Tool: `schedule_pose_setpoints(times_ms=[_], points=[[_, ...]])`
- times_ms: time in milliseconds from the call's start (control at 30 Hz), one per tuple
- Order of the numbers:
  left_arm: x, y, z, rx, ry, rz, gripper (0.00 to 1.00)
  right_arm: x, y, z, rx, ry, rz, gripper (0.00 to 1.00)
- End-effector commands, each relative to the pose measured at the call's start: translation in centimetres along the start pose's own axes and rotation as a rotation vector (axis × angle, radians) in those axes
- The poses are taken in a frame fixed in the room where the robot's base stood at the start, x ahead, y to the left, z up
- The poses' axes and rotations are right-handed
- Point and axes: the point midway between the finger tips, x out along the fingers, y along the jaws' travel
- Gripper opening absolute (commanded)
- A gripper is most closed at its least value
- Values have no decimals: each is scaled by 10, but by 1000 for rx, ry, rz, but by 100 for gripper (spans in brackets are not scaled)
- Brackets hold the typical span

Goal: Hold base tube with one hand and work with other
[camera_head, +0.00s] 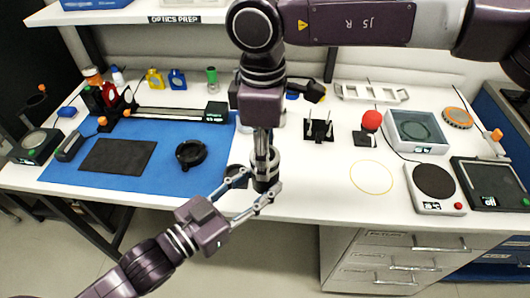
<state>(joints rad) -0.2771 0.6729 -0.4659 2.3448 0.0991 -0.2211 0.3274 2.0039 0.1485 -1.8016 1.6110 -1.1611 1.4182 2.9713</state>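The base tube (266,178) is a short black and silver cylinder, upright near the front edge of the bench. My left gripper (258,182) comes up from the lower left, its two fingers on either side of the tube's lower part, apparently shut on it. My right gripper (263,140) points straight down over the tube, its fingers close together at the tube's top. Whether they hold a small part there is hidden. A black ring-shaped part (191,154) lies on the blue mat (60,172). Another dark round part (236,171) is partly hidden behind my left fingers.
A black stand (319,130), a red ball on a base (371,121), a grey tray (416,132) and a scale (436,185) stand on the right. A black rail (165,112) lies at the back left. Bare bench surrounds the yellow ring (371,177).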

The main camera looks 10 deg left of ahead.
Motion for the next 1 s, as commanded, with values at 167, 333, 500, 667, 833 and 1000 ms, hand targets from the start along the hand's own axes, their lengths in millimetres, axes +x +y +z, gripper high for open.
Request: schedule_pose_setpoints(times_ms=[167, 333, 500, 667, 833, 1000], points=[[0, 0, 0, -1, 0, 0, 0, -2, 0, -1, 56, 11, 0, 17], [0, 0, 0, -2, 0, 0, 0, -1, 1, -1, 57, 12, -1, 17], [0, 0, 0, -2, 1, 0, 0, -1, 1, -1, 56, 11, 0, 50], [0, 0, -1, -1, 2, 0, 0, -1, 1, 0, 56, 9, 0, 59], [0, 0, -1, -1, 3, 0, 0, -1, 1, 0, 55, 8, 0, 59], [0, 0, -1, 0, 3, 0, 0, -10, 2, 0, 57, 9, 2, 59]])
